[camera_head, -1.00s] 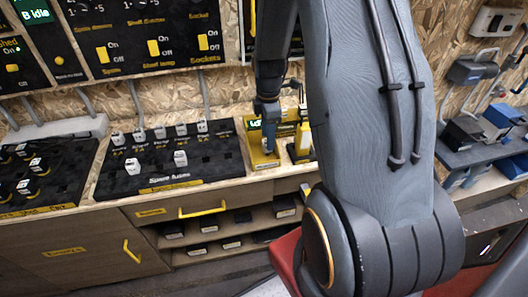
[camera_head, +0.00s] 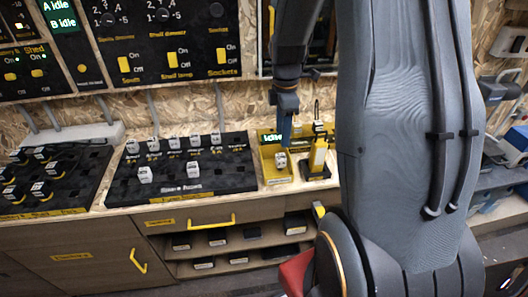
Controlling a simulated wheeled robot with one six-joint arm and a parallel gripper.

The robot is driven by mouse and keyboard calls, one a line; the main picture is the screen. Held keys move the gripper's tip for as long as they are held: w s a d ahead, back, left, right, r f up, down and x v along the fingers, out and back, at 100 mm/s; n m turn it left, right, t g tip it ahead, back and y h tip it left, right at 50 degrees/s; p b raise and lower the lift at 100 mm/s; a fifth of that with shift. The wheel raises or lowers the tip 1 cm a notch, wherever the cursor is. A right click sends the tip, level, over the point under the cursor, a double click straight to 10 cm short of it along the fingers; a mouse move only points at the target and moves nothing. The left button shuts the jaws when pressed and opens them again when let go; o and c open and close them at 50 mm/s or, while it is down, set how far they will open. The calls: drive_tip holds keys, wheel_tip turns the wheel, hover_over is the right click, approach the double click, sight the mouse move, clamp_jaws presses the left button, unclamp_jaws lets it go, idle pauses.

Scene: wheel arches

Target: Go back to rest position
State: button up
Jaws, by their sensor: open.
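My gripper (camera_head: 284,132) hangs at the end of my arm, over the back of the yellow holder with a small green display (camera_head: 277,180) on the bench. The gripper is small in the view and its finger gap is hard to see. A white block (camera_head: 281,160) sits in the yellow holder, below the gripper and apart from it. A yellow tool on a black stand (camera_head: 318,170) stands just right of the holder. My large grey arm links cover the right middle of the view.
A black board (camera_head: 225,180) with several white blocks lies on the bench to the left, and another black board (camera_head: 60,185) with dark blocks lies farther left. Switch panels (camera_head: 165,40) cover the wall. Drawers and an open shelf (camera_head: 235,240) are below. Blue and grey equipment (camera_head: 515,140) stands right.

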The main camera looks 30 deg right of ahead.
drive_tip(key=s+a+r+m, duration=0.3)
drive_tip(key=s+a+m, duration=1.1)
drive_tip(key=s+a, duration=0.1)
drive_tip(key=shift+r+m+t, duration=0.3)
drive_tip(key=shift+r+m, duration=0.1)
